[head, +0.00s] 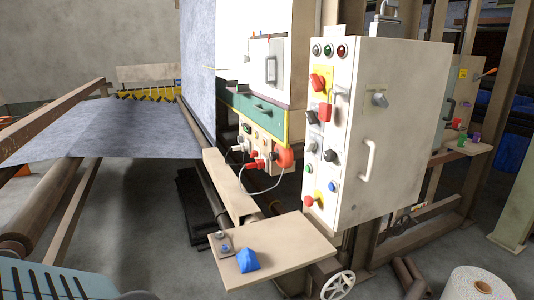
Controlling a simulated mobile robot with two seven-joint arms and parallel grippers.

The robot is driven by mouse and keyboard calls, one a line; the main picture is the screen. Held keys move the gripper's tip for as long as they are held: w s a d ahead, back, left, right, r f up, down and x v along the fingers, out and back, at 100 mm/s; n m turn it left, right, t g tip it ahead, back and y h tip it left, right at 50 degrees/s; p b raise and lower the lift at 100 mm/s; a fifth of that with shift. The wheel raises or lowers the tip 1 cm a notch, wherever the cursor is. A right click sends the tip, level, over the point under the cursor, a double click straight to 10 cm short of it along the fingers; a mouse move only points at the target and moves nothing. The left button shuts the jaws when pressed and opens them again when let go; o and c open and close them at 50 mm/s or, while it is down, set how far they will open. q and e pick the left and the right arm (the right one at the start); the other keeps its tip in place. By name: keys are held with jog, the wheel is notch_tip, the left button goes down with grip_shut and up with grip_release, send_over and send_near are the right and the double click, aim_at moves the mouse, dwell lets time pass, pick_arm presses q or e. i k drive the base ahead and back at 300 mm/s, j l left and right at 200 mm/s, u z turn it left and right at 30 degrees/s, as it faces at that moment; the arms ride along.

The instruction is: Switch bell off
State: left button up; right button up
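A pale control cabinet (384,135) stands right of centre. Three indicator lamps (329,51) in green and red sit at the top of its narrow left face. Below them are a red rotary switch on a yellow plate (318,82), a red block-shaped control (324,112), black knobs (330,156), a blue button (332,187) and a red mushroom button on yellow (318,199). The wide face has a grey rotary switch (380,100) and a handle (369,158). I cannot read any label or tell which control belongs to the bell. Neither gripper shows.
A handwheel (338,286) and a white roll (478,284) are at the bottom. Cables hang from a socket panel (262,150). Grey felt (110,130) spans the left.

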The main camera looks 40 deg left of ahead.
aim_at(254, 154)
jog(key=j+z, duration=0.3)
jog(key=j, duration=0.65)
jog(key=j+z, duration=0.3)
jog(key=j, duration=1.6)
jog(key=k+j, duration=0.15)
jog(key=j, duration=0.8)
jog(key=j+z, duration=0.1)
jog(key=j, duration=0.85)
